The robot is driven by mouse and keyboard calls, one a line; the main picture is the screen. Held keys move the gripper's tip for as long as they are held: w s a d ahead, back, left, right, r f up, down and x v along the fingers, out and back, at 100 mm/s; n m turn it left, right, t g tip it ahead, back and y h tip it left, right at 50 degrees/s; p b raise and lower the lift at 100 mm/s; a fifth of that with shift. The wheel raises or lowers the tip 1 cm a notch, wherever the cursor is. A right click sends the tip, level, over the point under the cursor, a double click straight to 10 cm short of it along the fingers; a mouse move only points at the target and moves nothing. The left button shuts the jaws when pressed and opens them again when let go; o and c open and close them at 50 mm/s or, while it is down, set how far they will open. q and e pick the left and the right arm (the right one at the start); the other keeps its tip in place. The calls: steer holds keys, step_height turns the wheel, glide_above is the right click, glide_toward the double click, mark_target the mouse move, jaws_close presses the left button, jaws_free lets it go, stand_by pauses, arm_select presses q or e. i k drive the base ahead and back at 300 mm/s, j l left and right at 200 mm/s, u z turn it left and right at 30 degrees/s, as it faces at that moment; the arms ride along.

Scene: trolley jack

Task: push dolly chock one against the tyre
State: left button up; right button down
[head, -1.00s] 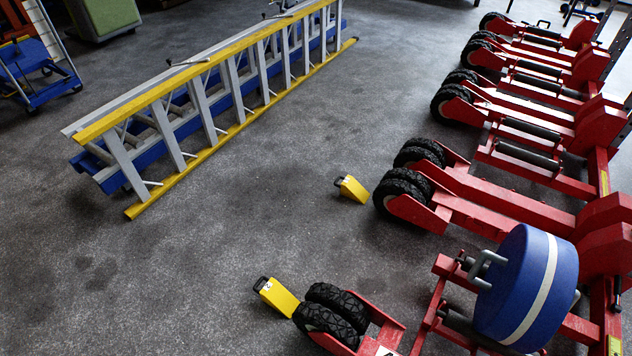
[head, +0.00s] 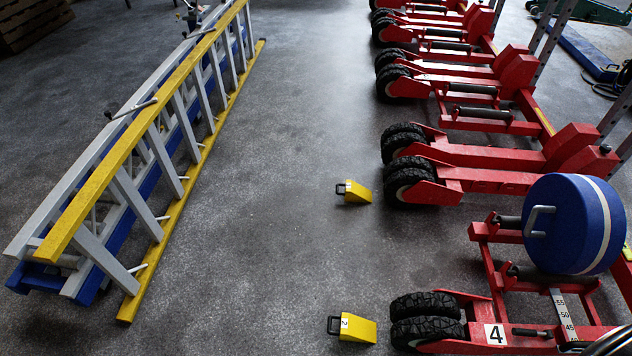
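Two yellow wedge chocks with black handles lie on the floor. The farther chock (head: 357,193) is left of a pair of black tyres (head: 405,178) on a red dolly, with a gap of bare floor between. Its label cannot be read; it may be chock one. The nearer chock (head: 358,329) carries a white label reading 2. It lies close to the left of the front tyres (head: 425,320), with a narrow gap. Neither of my grippers shows in the head view.
Red dollies (head: 500,182) line the right side. A blue disc with a white stripe (head: 568,225) rests on the frame marked 4. A yellow, white and blue ladder (head: 150,150) lies along the left. The grey floor between is clear.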

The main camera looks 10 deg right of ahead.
mark_target(354, 192)
steer(key=i+j+z, duration=0.3)
steer(key=i+j, duration=0.85)
steer(key=i+z, duration=0.2)
steer(key=i, duration=1.05)
